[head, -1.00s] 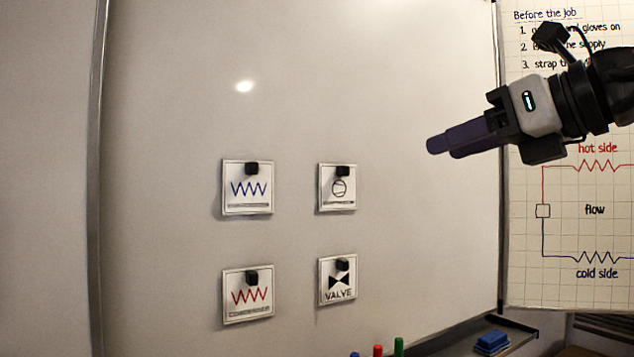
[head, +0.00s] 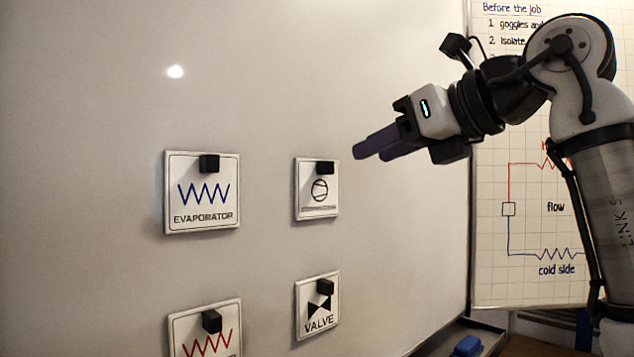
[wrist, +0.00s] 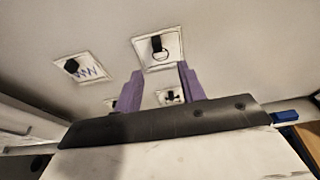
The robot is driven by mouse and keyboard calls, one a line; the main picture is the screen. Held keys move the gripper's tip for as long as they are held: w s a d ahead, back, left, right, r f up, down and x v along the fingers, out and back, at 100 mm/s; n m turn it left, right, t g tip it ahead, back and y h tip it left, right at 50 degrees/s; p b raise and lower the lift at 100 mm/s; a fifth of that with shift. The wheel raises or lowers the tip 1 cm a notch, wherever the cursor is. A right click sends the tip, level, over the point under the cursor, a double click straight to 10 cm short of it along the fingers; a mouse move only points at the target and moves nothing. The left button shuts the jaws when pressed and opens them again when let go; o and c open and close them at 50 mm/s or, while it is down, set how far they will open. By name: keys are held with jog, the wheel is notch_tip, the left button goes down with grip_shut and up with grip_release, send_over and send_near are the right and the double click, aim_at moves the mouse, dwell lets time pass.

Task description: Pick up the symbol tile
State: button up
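Square white symbol tiles, each with a black block near its top, are on the whiteboard in the head view: a blue zigzag "EVAPORATOR" tile (head: 203,190), a circle-symbol tile (head: 320,195), a "VALVE" tile (head: 318,308) and a red zigzag tile (head: 207,335), cut off by the bottom edge. My gripper (head: 374,147) is empty, up and right of the circle tile. In the wrist view its purple fingers (wrist: 160,85) are spread, with the circle tile (wrist: 158,48) beyond the gap and the valve tile (wrist: 170,97) between them. The blue zigzag tile (wrist: 82,68) is to the left.
The whiteboard (head: 400,245) is bare around the tiles. A tray (head: 440,342) with a blue eraser (head: 468,346) is at the lower right. A paper chart (head: 500,270) stands to the right, partly behind my arm.

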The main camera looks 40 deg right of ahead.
aim_at(331, 170)
jog(key=p+x, duration=0.2)
jog(key=x, duration=0.7)
jog(key=shift+a+p, duration=0.2)
jog(key=shift+p, duration=0.2)
jog(key=shift+c, duration=0.4)
grip_shut()
